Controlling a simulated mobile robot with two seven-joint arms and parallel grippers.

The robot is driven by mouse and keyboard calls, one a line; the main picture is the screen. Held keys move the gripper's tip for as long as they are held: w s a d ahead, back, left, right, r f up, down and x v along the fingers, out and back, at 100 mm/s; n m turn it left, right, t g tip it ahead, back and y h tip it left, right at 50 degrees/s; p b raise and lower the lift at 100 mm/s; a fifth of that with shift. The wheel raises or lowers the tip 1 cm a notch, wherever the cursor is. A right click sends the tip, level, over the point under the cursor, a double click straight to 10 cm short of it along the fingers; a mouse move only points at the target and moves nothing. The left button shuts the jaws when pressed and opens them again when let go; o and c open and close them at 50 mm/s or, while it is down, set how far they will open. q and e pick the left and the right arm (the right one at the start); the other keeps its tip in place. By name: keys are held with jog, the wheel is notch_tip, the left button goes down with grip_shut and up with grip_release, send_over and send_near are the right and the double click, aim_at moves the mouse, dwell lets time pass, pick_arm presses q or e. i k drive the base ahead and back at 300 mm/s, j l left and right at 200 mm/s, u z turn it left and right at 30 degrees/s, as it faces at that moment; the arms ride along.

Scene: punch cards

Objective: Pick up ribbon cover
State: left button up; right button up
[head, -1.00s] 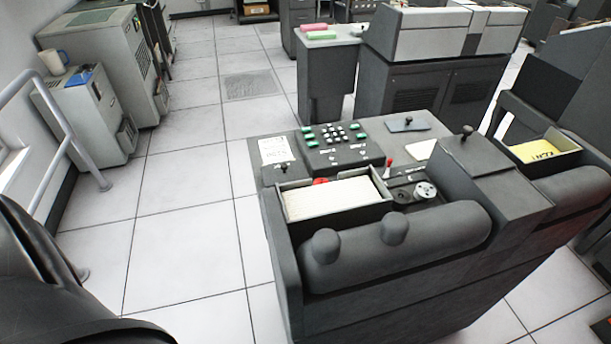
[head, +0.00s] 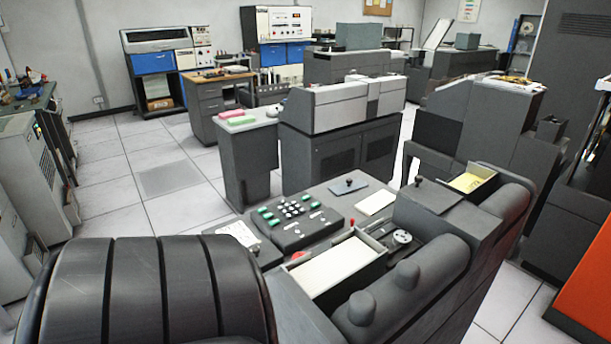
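A dark grey card machine stands in front of me in the head view. Its keyboard panel (head: 298,220) has green and white keys. Behind the keyboard lies a small blue-grey plate (head: 349,187) with a dark knob, and right of it a pale flat pad (head: 376,202). Right of the card tray, a metal reel (head: 402,237) sits in a recess near a small red lever. I cannot tell for sure which part is the ribbon cover. Neither of my grippers is in view.
An open tray of white cards (head: 338,268) is at the machine's front, and a tray of yellow cards (head: 472,182) is farther right. A large ribbed black form (head: 150,295) fills the lower left. Grey cabinets (head: 342,150) stand behind. Tiled floor (head: 110,205) is free at the left.

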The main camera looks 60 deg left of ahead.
aim_at(267, 256)
jog(key=k+j+z, duration=0.15)
jog(key=z, duration=0.3)
jog(key=k+j+z, duration=0.15)
jog(key=z, duration=0.25)
jog(key=k+z, duration=0.25)
jog(key=z, duration=0.2)
jog(key=k+z, duration=0.2)
jog(key=z, duration=0.25)
jog(key=k+j+u, duration=0.15)
jog(key=k+j, duration=0.3)
jog(key=k, duration=0.2)
jog(key=k+j+u, duration=0.15)
jog(key=k+j, duration=0.4)
jog(key=k, duration=0.1)
